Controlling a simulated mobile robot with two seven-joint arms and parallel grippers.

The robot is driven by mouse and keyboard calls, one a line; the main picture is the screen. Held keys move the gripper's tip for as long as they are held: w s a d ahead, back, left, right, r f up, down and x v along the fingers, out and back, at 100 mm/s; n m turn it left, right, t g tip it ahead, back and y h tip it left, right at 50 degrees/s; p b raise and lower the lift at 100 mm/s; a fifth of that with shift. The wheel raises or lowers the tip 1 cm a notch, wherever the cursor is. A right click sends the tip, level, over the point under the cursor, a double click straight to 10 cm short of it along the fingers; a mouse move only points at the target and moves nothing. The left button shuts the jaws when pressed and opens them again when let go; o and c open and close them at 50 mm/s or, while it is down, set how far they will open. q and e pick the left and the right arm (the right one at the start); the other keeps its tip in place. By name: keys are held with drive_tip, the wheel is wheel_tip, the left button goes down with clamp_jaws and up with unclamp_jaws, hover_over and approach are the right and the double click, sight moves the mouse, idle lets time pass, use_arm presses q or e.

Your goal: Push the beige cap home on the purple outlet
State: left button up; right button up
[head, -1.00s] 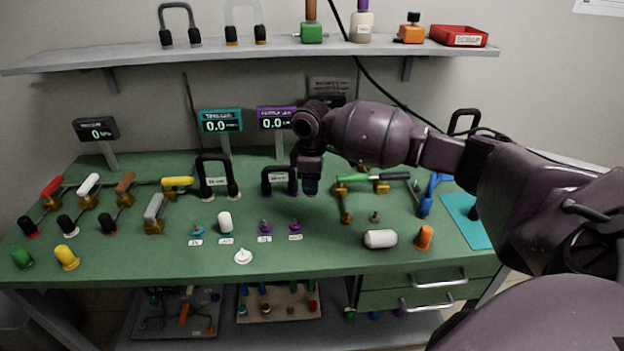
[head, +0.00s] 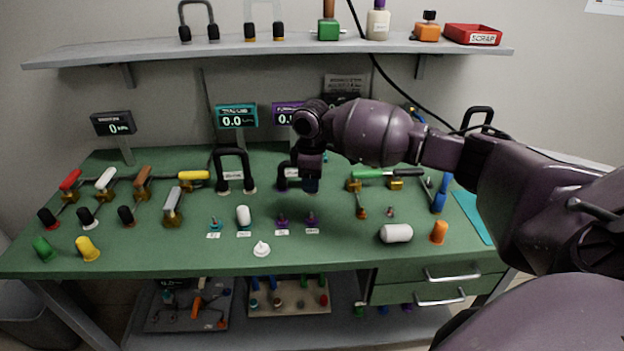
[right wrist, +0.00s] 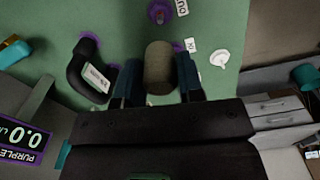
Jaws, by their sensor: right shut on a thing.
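My right gripper (head: 311,187) is over the bench, beside the black U-shaped hose of the purple station. In the right wrist view its two dark blue fingers (right wrist: 158,88) are shut on the beige cap (right wrist: 158,66), which points away from the palm. The cap cannot be made out in the head view. The purple outlet (head: 312,219) stands upright and bare on the bench, in front of the gripper; it also shows at the top of the right wrist view (right wrist: 160,12). The cap is apart from it. A second purple fitting (head: 282,222) stands to its left. My left gripper is not in view.
The black hose (right wrist: 84,66) is close beside the fingers. A white funnel-shaped piece (head: 262,249), a white cap (head: 243,215) and a white cylinder (head: 396,233) are on the front half. Valves with coloured handles line the left and right. The front centre is mostly clear.

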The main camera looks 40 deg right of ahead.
drive_tip(key=shift+r, duration=0.15)
drive_tip(key=shift+f, duration=0.95)
wheel_tip(320, 180, down, 2)
drive_tip(key=shift+b, duration=0.3)
drive_tip(key=shift+f, duration=1.05)
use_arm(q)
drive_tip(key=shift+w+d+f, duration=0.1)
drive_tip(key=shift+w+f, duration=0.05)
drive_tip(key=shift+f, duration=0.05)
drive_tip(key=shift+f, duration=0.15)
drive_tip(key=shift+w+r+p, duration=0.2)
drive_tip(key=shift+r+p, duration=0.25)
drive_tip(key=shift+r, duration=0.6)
use_arm(e)
drive_tip(key=shift+n, duration=0.5)
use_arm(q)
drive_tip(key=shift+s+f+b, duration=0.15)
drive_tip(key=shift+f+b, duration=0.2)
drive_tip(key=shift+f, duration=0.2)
use_arm(e)
drive_tip(key=shift+f, duration=1.8)
